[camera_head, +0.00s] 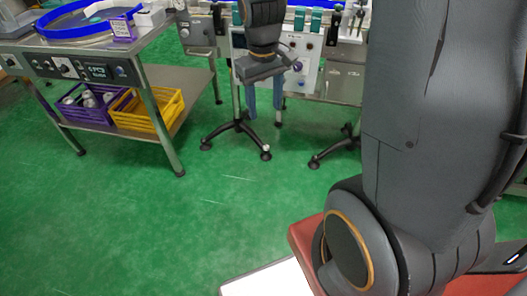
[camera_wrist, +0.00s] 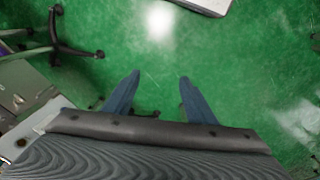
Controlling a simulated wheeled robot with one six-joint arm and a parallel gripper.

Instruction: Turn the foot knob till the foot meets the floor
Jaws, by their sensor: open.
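My gripper (camera_head: 265,110) hangs in front of the machine (camera_head: 340,80) in the head view, with its two blue fingers pointing down, apart and empty. In the wrist view the spread fingers (camera_wrist: 160,76) have only green floor between them. Black stand feet (camera_head: 237,128) rest under the machine, just below and left of the gripper. A small pale spot (camera_head: 266,156) shows at the end of one leg. A black stand base (camera_wrist: 62,38) shows at upper left in the wrist view. I cannot tell which part is the foot knob, nor see a gap under a foot.
A steel bench (camera_head: 100,60) stands at left, with a purple crate (camera_head: 82,112) and a yellow crate (camera_head: 140,112) on its lower shelf. Another black foot (camera_head: 335,155) stands to the right, partly behind my arm. The green floor (camera_head: 130,220) in front is clear.

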